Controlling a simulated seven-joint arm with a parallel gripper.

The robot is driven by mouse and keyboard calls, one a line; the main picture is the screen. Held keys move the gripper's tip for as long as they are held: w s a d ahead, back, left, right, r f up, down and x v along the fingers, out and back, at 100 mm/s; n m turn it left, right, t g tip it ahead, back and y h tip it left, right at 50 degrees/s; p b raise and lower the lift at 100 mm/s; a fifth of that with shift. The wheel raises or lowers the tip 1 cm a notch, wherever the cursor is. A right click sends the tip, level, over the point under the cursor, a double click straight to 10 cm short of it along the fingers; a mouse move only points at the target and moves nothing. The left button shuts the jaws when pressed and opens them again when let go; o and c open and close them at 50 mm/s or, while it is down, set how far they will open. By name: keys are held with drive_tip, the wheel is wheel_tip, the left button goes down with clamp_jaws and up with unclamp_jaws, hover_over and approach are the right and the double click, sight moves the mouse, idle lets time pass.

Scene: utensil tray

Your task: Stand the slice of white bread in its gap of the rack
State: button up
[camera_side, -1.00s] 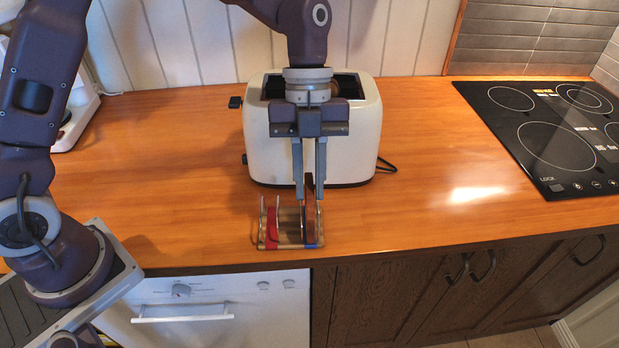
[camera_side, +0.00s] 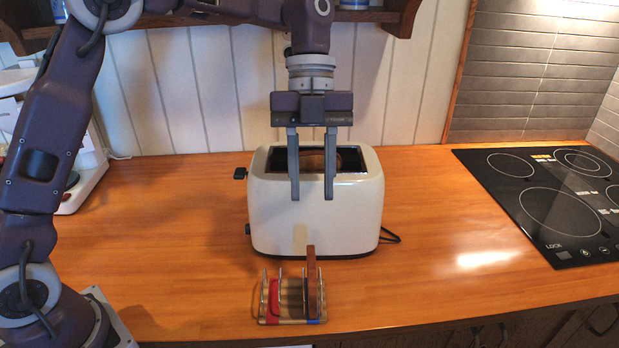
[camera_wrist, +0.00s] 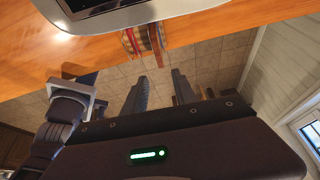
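The rack (camera_side: 290,321) stands on the counter in front of the toaster, with thin wire dividers and a red and a blue mark on its base. A slice with a brown edge (camera_side: 311,275) stands upright, edge-on, in the rack's right gap by the blue mark. Its white faces do not show, so I cannot confirm its kind. In the wrist view the slice (camera_wrist: 157,45) and rack (camera_wrist: 130,42) show beyond my fingers. My gripper (camera_side: 312,198) is open and empty, above the rack and apart from the slice. A red piece (camera_side: 275,295) shows at the rack's left.
The cream toaster (camera_side: 316,215) stands behind the rack; a brownish shape (camera_side: 315,160) shows in its slot, unclear what. A pale patch shows low on its front. A black hob (camera_side: 550,205) is at the right. The counter (camera_side: 440,275) between is clear.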

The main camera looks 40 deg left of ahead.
drive_tip(key=s+a+r+n+t+y, duration=0.1)
drive_tip(key=s+a+r+n+t, duration=0.2)
drive_tip(key=s+n, duration=0.35)
drive_tip(key=s+a+r+n+t+y, duration=0.1)
drive_tip(key=s+a+r+n+t, duration=0.1)
drive_tip(key=s+a+n, duration=0.45)
drive_tip(key=s+a+f+n+t+y, duration=0.1)
drive_tip(key=s+f+n+t, duration=0.2)
drive_tip(key=s+n, duration=0.5)
drive_tip(key=n+t, duration=0.1)
drive_tip(key=n, duration=0.5)
drive_tip(key=shift+s+a+f+n, duration=0.15)
drive_tip(key=shift+a+f+n, duration=0.15)
drive_tip(key=shift+a+f, duration=0.1)
